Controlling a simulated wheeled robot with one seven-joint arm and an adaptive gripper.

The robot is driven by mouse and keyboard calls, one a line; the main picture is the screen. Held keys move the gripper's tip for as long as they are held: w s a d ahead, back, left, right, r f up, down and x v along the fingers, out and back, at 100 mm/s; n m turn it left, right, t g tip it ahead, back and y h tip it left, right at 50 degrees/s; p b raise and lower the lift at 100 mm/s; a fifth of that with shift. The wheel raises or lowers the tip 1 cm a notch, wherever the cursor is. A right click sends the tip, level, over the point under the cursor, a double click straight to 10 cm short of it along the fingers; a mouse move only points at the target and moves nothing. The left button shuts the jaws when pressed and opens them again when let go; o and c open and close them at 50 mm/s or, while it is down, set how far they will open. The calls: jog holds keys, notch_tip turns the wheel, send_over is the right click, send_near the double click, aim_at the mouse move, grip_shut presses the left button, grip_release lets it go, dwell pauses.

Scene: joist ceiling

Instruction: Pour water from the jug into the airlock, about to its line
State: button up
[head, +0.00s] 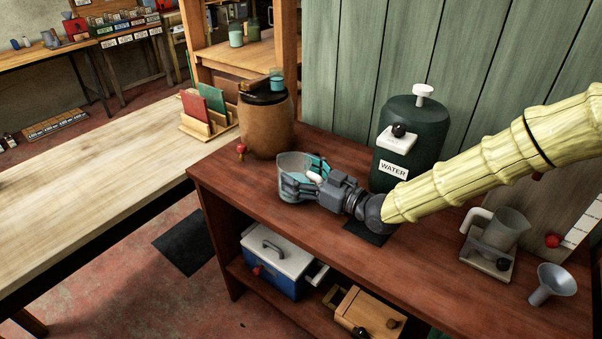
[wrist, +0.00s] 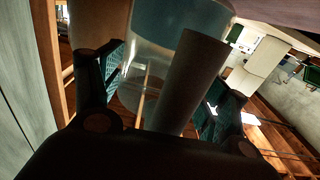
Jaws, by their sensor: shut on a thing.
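My gripper (head: 307,182) is shut on the clear jug (head: 288,160), which holds bluish water. It appears roughly upright, at the left part of the red-brown bench, in front of the brown barrel; I cannot tell whether it touches the bench top. In the wrist view the jug (wrist: 150,62) fills the space beyond the fingers, with its grey handle (wrist: 190,80) between them. A small teal, clear cup-like piece on the barrel's black lid looks like the airlock (head: 277,79). Its line and water level are too small to make out.
The brown barrel (head: 265,128) has a red tap at its lower left. A dark green WATER dispenser (head: 410,120) stands right of my gripper. A scale with a beaker (head: 506,230) and a funnel (head: 551,283) are at the bench's right. The pale table (head: 90,220) is mostly clear.

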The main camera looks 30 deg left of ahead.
jog(key=f, duration=0.1)
jog(key=s+f, duration=0.1)
jog(key=shift+d+f, duration=0.2)
jog(key=shift+f, duration=0.15)
jog(key=o, duration=1.9)
jog(key=shift+c, duration=0.2)
jog(key=shift+w+a+r, duration=0.1)
jog(key=shift+w+r, duration=0.05)
jog(key=shift+r, duration=0.25)
jog(key=r, duration=1.2)
jog(key=shift+w, duration=0.35)
jog(key=shift+a+f, duration=0.1)
jog(key=shift+f, duration=0.05)
